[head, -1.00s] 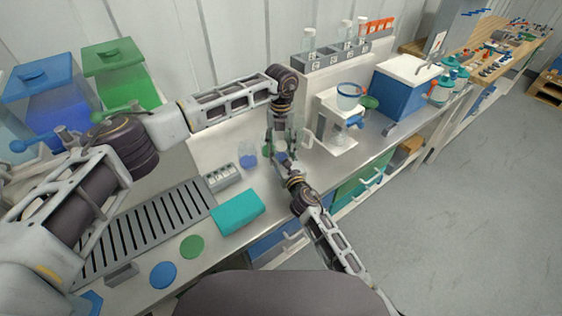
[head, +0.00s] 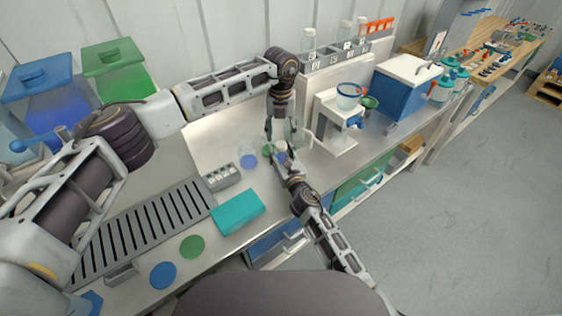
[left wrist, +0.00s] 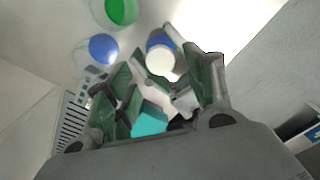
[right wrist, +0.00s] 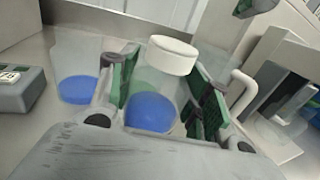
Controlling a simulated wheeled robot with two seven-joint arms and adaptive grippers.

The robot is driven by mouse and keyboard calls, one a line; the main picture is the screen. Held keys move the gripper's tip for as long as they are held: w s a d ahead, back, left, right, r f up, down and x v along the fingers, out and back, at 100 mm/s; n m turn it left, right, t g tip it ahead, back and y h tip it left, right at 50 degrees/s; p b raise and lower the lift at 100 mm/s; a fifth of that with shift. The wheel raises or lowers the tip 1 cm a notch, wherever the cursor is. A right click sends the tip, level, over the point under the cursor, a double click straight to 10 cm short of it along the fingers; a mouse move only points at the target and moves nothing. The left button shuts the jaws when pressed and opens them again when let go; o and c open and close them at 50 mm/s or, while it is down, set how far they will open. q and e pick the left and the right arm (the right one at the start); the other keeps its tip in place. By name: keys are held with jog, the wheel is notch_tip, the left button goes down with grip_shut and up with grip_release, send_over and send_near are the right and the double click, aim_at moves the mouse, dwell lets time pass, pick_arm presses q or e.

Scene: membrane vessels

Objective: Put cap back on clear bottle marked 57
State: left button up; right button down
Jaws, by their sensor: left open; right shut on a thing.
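My right gripper (right wrist: 155,95) is shut around a clear bottle (right wrist: 150,108) with blue liquid, held low over the bench. A white cap (right wrist: 172,55) sits at the bottle's mouth in the right wrist view; I cannot tell whether it is fully seated. The left wrist view also shows the cap (left wrist: 160,62) from above, with blue behind it. My left gripper (left wrist: 160,82) is open, its green-padded fingers above and to either side of the cap. In the head view my left gripper (head: 281,132) hangs over the bottle. No number on the bottle is readable.
A clear beaker with blue liquid (right wrist: 78,88) stands left of the bottle. A green-filled vessel (left wrist: 120,10) is close by. A white stand (head: 340,125) is to the right, a teal box (head: 238,211) in front, and a grey labelled block (head: 222,175) to the left.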

aim_at(281, 144)
pick_arm(q)
jog(key=shift+r, duration=0.15)
jog(key=shift+c, duration=0.2)
jog(key=shift+r+n, duration=1.65)
jog(key=shift+n, duration=0.15)
jog(key=shift+f, duration=0.15)
jog(key=shift+f, duration=3.9)
jog(key=c, duration=1.1)
jog(key=shift+m, duration=1.8)
jog(key=o, duration=1.1)
